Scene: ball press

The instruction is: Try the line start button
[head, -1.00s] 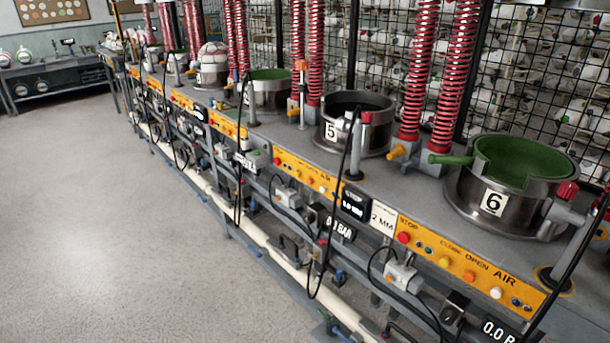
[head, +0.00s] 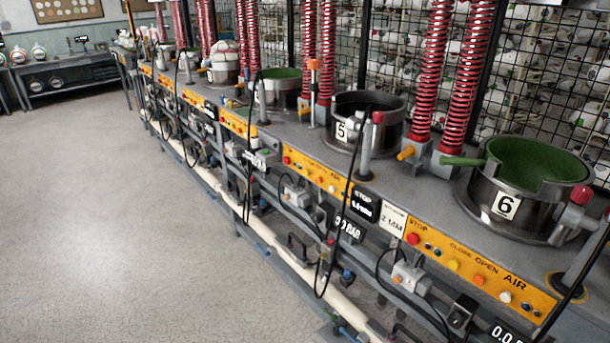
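A long grey press bench runs from the far left to the near right. Yellow control panels sit along its front edge. The nearest panel (head: 466,262), below press 6, has a red button (head: 413,238) under the word STOP, small dark and green buttons, a yellow button (head: 453,265) by CLOSE, an orange one (head: 478,280) by OPEN and a white one (head: 505,297) by AIR. A similar panel (head: 318,175) sits below press 5. I cannot tell any button marked as line start. Neither of my grippers is in view.
Press 6 (head: 482,200) and press 5 (head: 348,143) stand on the bench, with red coiled hoses (head: 463,85) above. Black cables hang over the front. A wire mesh (head: 560,60) stands behind. The grey floor (head: 110,220) at left is clear.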

